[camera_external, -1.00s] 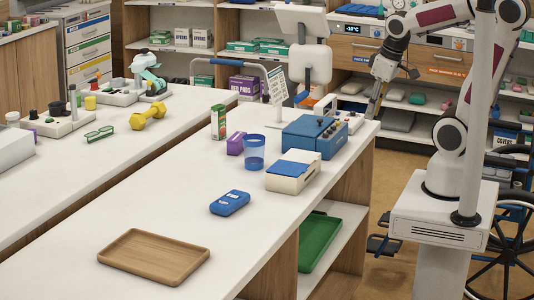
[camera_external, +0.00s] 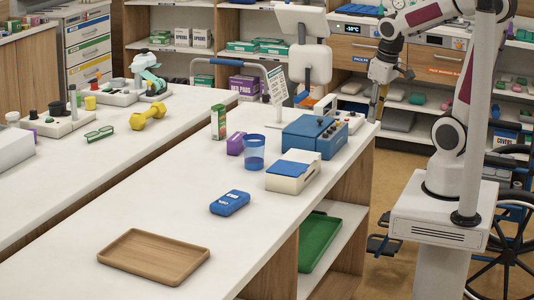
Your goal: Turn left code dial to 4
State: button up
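A blue box (camera_external: 308,137) stands near the far right end of the white counter.
A white box with a blue lid (camera_external: 293,172), a blue cup (camera_external: 254,153) and a purple box (camera_external: 236,144) stand near the blue box. A sign (camera_external: 277,85) stands behind it. A blue device (camera_external: 230,203) and a wooden tray (camera_external: 154,256) lie nearer, with bare counter between.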

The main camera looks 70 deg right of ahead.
jog(key=w+d+r+n+t+h, duration=0.1)
jog(key=w+d+n+h, duration=0.15)
jog(key=w+d, duration=0.5)
jog(key=w+d+r+n+t+h, duration=0.15)
jog(key=w+d+n, duration=0.3)
jog(key=d, duration=0.65)
jog(key=w+d+r+n+t+h, duration=0.1)
jog(key=w+d+n+h, duration=0.15)
jog(key=w+d, duration=0.5)
jog(key=w+d+f+n+t+y, duration=0.1)
jog(key=w+d+n+t+y, duration=0.25)
jog(key=w+n, duration=1.1)
jog(key=s+a+f+n+g+y, duration=0.3)
jog(key=s+n, duration=0.4)
jog(key=n, duration=0.6)
jog(key=s+a+f+n+g+y, duration=0.4)
jog(key=s+a+n, duration=0.4)
jog(key=n, duration=0.6)
jog(key=shift+s+f+y, duration=0.25)
jog(key=shift+f+y, duration=0.15)
jog(key=shift+f, duration=0.05)
